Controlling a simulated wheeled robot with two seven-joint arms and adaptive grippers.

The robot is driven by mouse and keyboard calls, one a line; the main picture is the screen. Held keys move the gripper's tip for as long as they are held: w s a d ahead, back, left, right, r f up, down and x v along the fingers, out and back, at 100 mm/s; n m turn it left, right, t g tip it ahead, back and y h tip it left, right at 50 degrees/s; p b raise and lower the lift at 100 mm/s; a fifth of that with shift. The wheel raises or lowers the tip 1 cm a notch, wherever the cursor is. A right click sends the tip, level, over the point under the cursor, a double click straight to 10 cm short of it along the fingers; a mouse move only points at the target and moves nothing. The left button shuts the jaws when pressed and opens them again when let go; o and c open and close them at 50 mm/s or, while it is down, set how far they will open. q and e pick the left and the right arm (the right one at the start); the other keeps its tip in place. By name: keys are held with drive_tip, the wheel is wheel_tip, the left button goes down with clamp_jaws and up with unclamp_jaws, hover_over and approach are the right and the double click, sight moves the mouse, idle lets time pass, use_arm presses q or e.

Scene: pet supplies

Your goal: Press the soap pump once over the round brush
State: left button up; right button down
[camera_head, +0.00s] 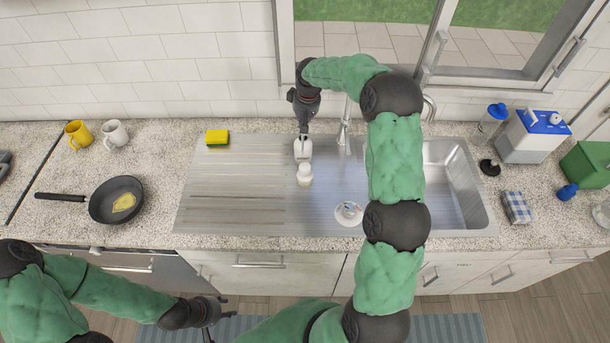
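A white soap pump bottle (303,149) stands on the metal drainboard near the back. A small pale rounded item (304,174), apparently the round brush, is just in front of it; I cannot tell whether they touch. My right gripper (303,130) points down at the top of the soap pump from behind. It hides part of the pump top, and contact is unclear. Its fingers look close together, but their gap does not show. My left gripper (218,322) is low in front of the counter, fingers spread and empty, away from the pump.
A white dish with a clear knob (348,213) sits right of the brush, close to my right arm. The sink basin (455,190) is partly behind that arm. A sponge (217,138), mugs (115,134) and a pan (116,199) are left. The ribbed drainboard (235,190) is clear.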

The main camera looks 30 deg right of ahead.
drive_tip(key=shift+s+f+b, duration=0.1)
drive_tip(key=shift+f+b, duration=0.6)
drive_tip(key=shift+f, duration=0.55)
drive_tip(key=shift+a, duration=0.1)
drive_tip(key=shift+r+p, duration=0.95)
drive_tip(key=shift+r, duration=0.7)
drive_tip(key=shift+r, duration=0.15)
wheel_tip(320, 180, up, 6)
drive_tip(key=p, duration=0.3)
drive_tip(key=shift+f, duration=0.2)
